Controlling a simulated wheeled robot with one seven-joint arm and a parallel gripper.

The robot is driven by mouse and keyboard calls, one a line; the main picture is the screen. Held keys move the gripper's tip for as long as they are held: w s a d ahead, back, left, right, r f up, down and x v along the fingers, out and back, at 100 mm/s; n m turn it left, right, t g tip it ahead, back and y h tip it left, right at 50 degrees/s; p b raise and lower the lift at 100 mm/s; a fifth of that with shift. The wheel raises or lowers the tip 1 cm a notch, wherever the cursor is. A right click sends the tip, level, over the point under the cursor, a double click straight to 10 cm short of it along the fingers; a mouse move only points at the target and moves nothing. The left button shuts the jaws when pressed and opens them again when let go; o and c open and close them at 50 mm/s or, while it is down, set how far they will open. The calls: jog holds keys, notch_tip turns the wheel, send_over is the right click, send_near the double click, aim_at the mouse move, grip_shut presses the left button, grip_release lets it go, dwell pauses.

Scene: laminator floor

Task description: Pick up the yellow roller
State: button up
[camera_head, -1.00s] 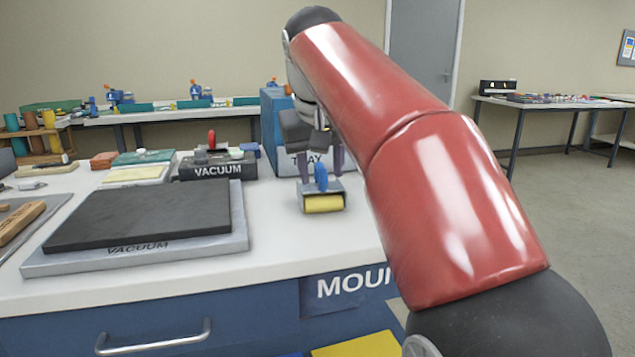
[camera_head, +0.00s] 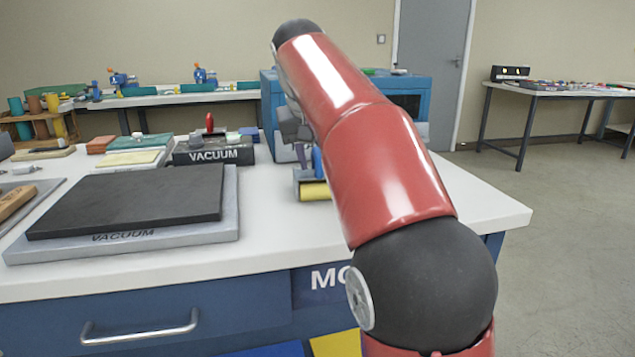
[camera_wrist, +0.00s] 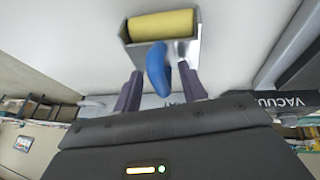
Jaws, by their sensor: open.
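The yellow roller (camera_head: 314,191) sits on the white bench top in the head view, in a grey metal frame with a blue handle (camera_head: 317,163). My red arm partly covers it. In the wrist view the yellow roller (camera_wrist: 160,25) lies at the top, and its blue handle (camera_wrist: 158,68) points toward me. My gripper (camera_wrist: 162,88) is open, with one purple finger on each side of the blue handle. In the head view my gripper (camera_head: 300,155) is largely hidden behind my arm.
A grey vacuum plate with a black slab (camera_head: 135,203) lies left on the bench. A black vacuum box (camera_head: 213,151) stands behind it. A blue machine (camera_head: 268,110) stands behind the roller. The bench top is clear right of my arm.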

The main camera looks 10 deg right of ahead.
jog(key=shift+f, duration=0.2)
grip_shut()
jog(key=shift+r, duration=0.1)
